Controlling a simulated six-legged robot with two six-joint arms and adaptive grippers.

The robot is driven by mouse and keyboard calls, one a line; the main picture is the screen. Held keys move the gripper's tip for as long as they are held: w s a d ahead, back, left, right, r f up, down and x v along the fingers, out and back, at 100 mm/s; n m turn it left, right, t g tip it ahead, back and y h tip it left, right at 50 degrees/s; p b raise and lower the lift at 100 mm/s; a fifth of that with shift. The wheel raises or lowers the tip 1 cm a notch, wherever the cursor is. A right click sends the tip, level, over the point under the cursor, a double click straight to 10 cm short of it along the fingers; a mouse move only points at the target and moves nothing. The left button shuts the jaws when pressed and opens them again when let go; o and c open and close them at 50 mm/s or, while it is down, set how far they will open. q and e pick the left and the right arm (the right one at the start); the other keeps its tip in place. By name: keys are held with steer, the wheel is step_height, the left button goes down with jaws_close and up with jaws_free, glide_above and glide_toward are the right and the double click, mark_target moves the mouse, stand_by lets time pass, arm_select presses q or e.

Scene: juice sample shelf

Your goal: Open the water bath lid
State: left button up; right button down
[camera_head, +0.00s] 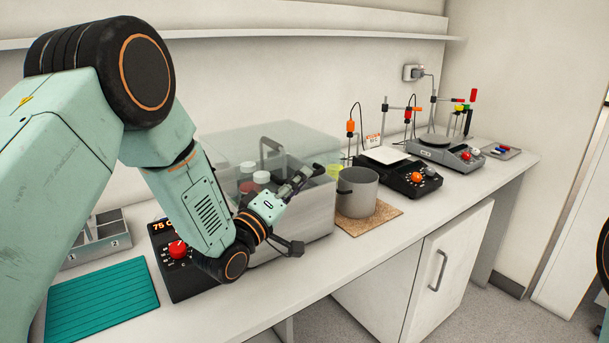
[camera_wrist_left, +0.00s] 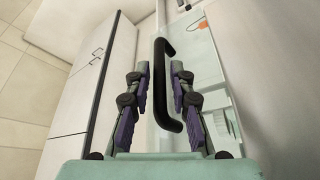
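The water bath (camera_head: 312,212) is a grey metal box on the bench, with a red-knobbed control panel (camera_head: 178,252) at its left. In the left wrist view the dark handle (camera_wrist_left: 162,88) lies between the spread fingers of my left gripper (camera_wrist_left: 160,72), with gaps at both sides. My right gripper is out of view.
A metal pot (camera_head: 357,193) on a cork mat (camera_head: 368,219) stands right of the bath. A teal mat (camera_head: 103,299) and a grey divided tray (camera_head: 98,240) are at left. The front bench strip is clear.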

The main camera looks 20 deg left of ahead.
arm_select(q)
steer(key=shift+x, duration=0.95)
steer(key=shift+w+d, duration=0.15)
steer(key=shift+d, duration=0.05)
steer(key=shift+r, duration=0.1)
steer(key=shift+a, duration=0.1)
steer(key=shift+c, duration=0.5)
jaws_close()
